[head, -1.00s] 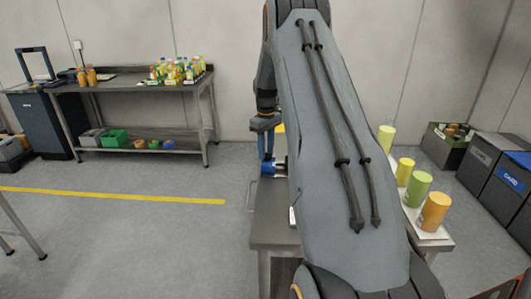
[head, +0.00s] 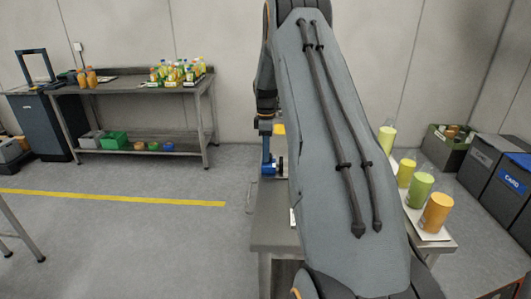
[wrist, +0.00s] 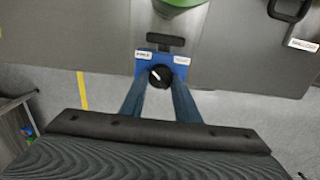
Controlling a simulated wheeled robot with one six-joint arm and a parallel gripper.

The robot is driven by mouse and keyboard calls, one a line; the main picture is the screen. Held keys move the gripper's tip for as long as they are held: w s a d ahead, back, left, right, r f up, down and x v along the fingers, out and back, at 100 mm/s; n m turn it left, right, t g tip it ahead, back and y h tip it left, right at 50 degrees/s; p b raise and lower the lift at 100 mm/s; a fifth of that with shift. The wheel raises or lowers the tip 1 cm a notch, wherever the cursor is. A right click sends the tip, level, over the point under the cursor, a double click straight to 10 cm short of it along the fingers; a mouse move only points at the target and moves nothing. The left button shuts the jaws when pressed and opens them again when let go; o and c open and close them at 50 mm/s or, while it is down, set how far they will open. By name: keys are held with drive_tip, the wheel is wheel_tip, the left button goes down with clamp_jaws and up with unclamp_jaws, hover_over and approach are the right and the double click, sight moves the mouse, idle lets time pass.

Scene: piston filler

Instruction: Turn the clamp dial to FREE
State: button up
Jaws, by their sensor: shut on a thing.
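The clamp dial (wrist: 160,77) is a round black knob with a white pointer line on the front of a blue clamp block (wrist: 160,59). The pointer slants to the upper left in the wrist view. A small white label sits on each side of the block; their words are too small to read for sure. My gripper (wrist: 160,83) has its two blue fingers on either side of the dial, shut on it. In the head view, my gripper (head: 267,150) shows beside the blue block at the table's left edge; my arm hides most of the table.
In the head view, green, yellow and orange cylinders (head: 436,212) stand to the right. Open floor (head: 130,240) lies left.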

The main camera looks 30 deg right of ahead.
drive_tip(key=shift+w+d, duration=0.1)
idle(0.4)
drive_tip(key=o, duration=1)
drive_tip(key=shift+o, duration=0.2)
drive_tip(key=shift+r+b, duration=1.15)
drive_tip(key=shift+r, duration=2.8)
drive_tip(key=s+a+f+m, duration=0.1)
drive_tip(key=s+a+m, duration=0.1)
drive_tip(key=s+a, duration=0.35)
drive_tip(key=s+a+m, duration=0.2)
drive_tip(key=a, duration=0.6)
drive_tip(key=s+a+f+m, duration=0.1)
drive_tip(key=s+a, duration=0.3)
drive_tip(key=a, duration=0.3)
drive_tip(key=s+a+f+m, duration=0.1)
drive_tip(key=s+a+m, duration=0.1)
drive_tip(key=s+a, duration=0.3)
drive_tip(key=s+a+f+m+t, duration=0.1)
drive_tip(key=s+a, duration=0.5)
drive_tip(key=s, duration=0.7)
drive_tip(key=f+m, duration=0.1)
drive_tip(key=m, duration=0.1)
drive_tip(key=shift+s+a+f+m, duration=0.2)
drive_tip(key=shift+f+m, duration=0.1)
